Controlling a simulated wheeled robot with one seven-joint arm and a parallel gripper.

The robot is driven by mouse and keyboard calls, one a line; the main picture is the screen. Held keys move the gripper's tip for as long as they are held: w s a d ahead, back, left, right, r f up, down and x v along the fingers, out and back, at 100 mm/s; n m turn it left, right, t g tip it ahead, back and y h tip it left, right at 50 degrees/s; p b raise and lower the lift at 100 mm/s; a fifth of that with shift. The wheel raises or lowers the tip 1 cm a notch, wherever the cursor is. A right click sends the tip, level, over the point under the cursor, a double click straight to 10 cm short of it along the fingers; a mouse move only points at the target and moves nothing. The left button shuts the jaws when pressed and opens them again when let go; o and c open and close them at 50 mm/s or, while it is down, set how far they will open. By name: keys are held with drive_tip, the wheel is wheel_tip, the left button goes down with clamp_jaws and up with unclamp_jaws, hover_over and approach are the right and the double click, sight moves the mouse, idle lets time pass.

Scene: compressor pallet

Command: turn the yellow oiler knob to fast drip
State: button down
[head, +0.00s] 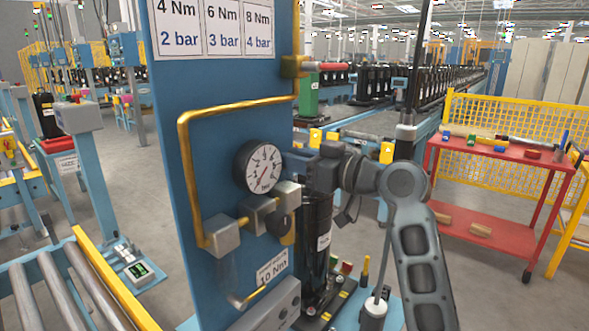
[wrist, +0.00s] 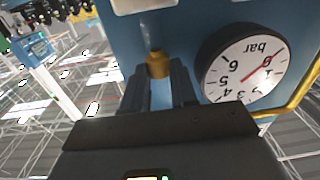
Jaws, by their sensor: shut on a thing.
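The yellow oiler knob (wrist: 158,64) shows small at the tips of my fingers in the wrist view, which is upside down. My gripper (wrist: 158,78) is shut on it, one finger on each side. In the head view my gripper (head: 298,163) reaches in from the right, beside the pressure gauge (head: 260,167). The knob cannot be made out there, and any marks for its setting cannot be read. The gauge also shows close by in the wrist view (wrist: 245,66), with a red needle.
The blue panel (head: 220,85) carries a yellow pipe (head: 187,165), grey valve blocks (head: 222,236) and torque labels. A red cart (head: 500,160) with small parts stands at the right. Rollers (head: 65,290) lie at lower left.

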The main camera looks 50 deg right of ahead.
drive_tip(key=shift+w+d+n+g+y+b, duration=0.15)
drive_tip(key=shift+n+g+y+b, duration=0.35)
drive_tip(key=shift+n+y+b, duration=0.75)
drive_tip(key=shift+d+n+g+y+b, duration=0.2)
drive_tip(key=shift+n+g+y+b, duration=0.45)
drive_tip(key=shift+y, duration=0.95)
drive_tip(key=shift+w+d+n+g+y+b, duration=0.1)
drive_tip(key=shift+d+n+g+y+b, duration=0.2)
drive_tip(key=shift+n+y+b, duration=1)
drive_tip(key=shift+y, duration=0.25)
drive_tip(key=c, duration=1.2)
unclamp_jaws()
drive_tip(key=shift+o, duration=0.2)
drive_tip(key=v, duration=0.8)
drive_tip(key=shift+b, duration=0.35)
